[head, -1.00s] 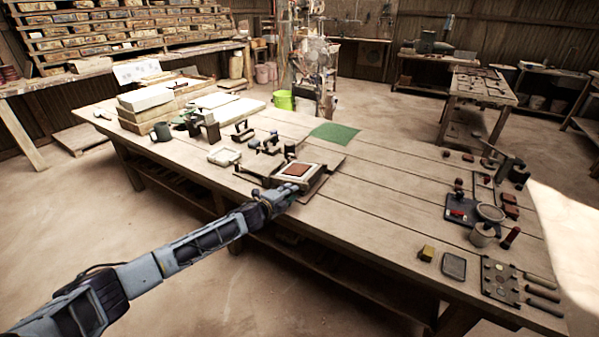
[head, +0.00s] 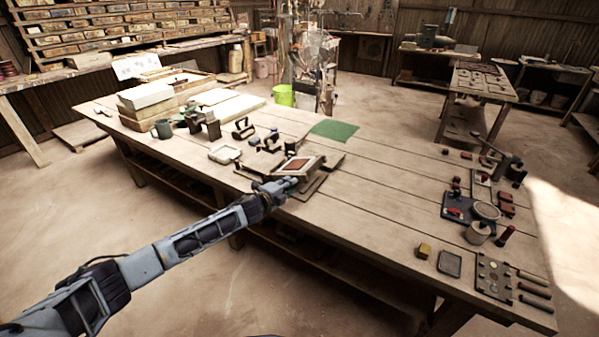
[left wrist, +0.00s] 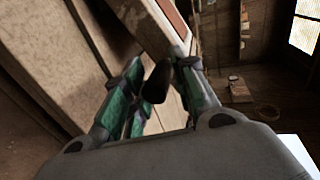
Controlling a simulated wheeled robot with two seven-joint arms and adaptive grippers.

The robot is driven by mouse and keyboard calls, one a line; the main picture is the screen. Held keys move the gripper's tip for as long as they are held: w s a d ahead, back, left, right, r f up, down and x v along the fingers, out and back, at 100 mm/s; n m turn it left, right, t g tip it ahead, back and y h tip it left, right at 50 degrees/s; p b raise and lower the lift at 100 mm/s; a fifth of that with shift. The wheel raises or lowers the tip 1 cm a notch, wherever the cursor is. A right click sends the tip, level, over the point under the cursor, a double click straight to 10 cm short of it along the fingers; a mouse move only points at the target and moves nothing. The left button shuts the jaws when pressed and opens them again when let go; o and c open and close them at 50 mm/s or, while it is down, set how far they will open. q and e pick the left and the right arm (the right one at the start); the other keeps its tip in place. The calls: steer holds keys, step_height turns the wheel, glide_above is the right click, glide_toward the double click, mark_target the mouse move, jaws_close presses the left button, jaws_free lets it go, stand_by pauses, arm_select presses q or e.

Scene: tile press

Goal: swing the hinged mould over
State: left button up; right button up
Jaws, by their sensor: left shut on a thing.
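The hinged mould (head: 303,166) is a pale frame around a reddish-brown tile, at the near edge of the workbench in the head view. It is tilted up off the dark base (head: 311,187) under it. My left gripper (head: 279,184) is at the mould's near side. In the left wrist view my left gripper (left wrist: 156,88) has its green-padded fingers shut on a dark handle (left wrist: 156,82). The mould's frame with its reddish panel (left wrist: 168,20) rises just beyond the fingers. The hinge itself is hard to make out. My right gripper is not in view.
The wooden workbench (head: 370,200) is largely bare right of the mould. A green mat (head: 335,131) lies behind it. Dark clamps (head: 243,129) and a small pale tray (head: 225,154) lie to its left. Small tools and a dark tray (head: 461,209) crowd the right end.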

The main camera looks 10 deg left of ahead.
arm_select(q)
steer(key=r+p, duration=0.1)
steer(key=a+r+p, duration=0.1)
steer(key=r, duration=0.1)
steer(key=w+a+r+p, duration=0.1)
steer(key=p, duration=0.1)
steer(key=shift+r, duration=0.35)
steer(key=shift+s, duration=0.1)
steer(key=a+r+p, duration=0.1)
steer(key=p, duration=0.1)
steer(key=w+a+r+p, duration=0.1)
steer(key=a+r+p, duration=0.1)
steer(key=shift+a+r, duration=0.15)
steer(key=shift+r, duration=0.1)
stand_by(0.6)
